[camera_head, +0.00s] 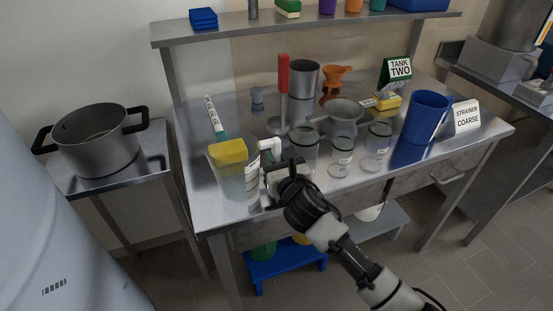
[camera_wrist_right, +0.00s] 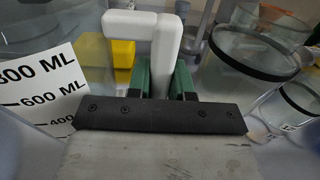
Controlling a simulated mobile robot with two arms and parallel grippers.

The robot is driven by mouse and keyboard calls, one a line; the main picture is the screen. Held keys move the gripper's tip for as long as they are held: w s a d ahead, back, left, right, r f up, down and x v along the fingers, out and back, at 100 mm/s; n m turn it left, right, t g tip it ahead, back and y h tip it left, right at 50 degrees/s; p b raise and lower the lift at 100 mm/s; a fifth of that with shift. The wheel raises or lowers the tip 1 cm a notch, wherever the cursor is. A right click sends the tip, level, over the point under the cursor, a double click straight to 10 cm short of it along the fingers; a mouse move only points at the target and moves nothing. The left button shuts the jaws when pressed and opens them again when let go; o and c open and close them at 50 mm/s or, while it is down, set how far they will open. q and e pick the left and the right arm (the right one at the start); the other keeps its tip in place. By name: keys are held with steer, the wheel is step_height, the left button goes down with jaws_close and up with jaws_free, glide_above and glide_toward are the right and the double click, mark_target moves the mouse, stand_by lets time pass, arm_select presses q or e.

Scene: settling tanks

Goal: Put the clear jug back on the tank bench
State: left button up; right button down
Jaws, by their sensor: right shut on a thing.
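The clear jug (camera_head: 238,183) is upright at the front left of the tank bench (camera_head: 195,163). I cannot tell whether its base touches the bench top. Its measuring scale (camera_wrist_right: 48,88) and white handle (camera_wrist_right: 150,28) show in the right wrist view. My right gripper (camera_head: 276,172) is shut on the handle, with a green finger pad on each side of it in the wrist view (camera_wrist_right: 163,80). A yellow block (camera_head: 228,151) shows at the jug's mouth; I cannot tell whether it is inside or behind. My left gripper is not in view.
Glass jars (camera_head: 303,152) stand close right of my gripper. Behind are a grey funnel (camera_head: 343,118), a metal cylinder (camera_head: 303,82) and a red-handled tool (camera_head: 283,75). A blue jug (camera_head: 427,115) stands farther right. A pot (camera_head: 95,140) sits on the left side table.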

steer(key=c, duration=1)
jaws_free()
steer(key=shift+f, duration=0.15)
steer(key=shift+s+d, duration=0.1)
steer(key=shift+s, duration=0.05)
steer(key=v, duration=1.1)
steer(key=shift+s+d+r, duration=0.1)
steer(key=shift+s+r, duration=0.15)
steer(key=shift+s, duration=0.1)
